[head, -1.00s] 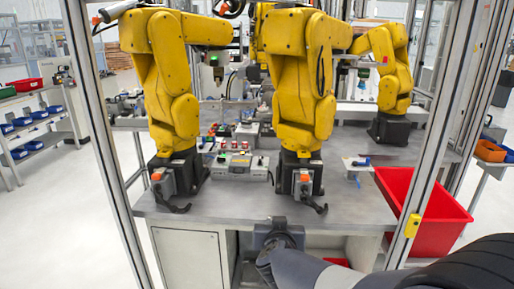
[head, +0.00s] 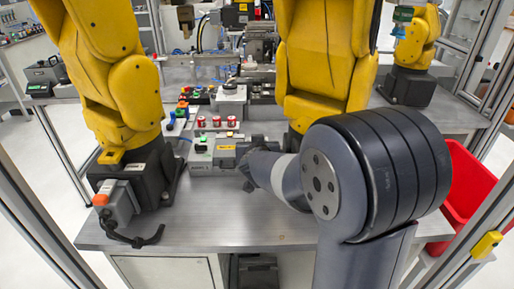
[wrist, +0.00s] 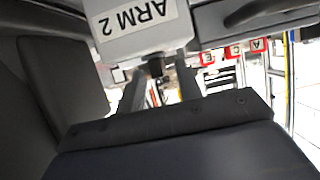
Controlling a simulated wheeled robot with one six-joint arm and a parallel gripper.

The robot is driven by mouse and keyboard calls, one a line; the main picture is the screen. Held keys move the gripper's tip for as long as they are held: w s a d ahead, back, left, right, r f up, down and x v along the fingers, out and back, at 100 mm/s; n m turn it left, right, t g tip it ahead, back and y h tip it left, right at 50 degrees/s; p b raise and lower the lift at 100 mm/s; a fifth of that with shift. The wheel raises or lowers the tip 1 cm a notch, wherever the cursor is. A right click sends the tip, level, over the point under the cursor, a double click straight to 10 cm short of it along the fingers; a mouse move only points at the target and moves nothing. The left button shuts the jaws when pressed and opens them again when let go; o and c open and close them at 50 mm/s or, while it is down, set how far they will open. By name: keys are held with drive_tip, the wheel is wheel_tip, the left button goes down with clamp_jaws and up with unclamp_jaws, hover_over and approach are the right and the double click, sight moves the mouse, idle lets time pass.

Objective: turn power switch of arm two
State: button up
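A light grey box with an "ARM 2" label (wrist: 140,25) hangs upside down at the top of the wrist view. A small black switch knob (wrist: 155,67) sticks out of its lower edge in that view. My gripper (wrist: 160,75) is open, with its two dark fingers on either side of the knob; a gap shows at the right finger, and I cannot tell whether the left touches.
The left yellow arm (head: 110,70) has a grey box with an orange knob (head: 100,200) at its base. A red bin (head: 468,190) is at the right. The front of the metal table (head: 210,225) is clear.

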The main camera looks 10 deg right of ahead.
drive_tip(key=shift+c, duration=0.3)
clamp_jaws()
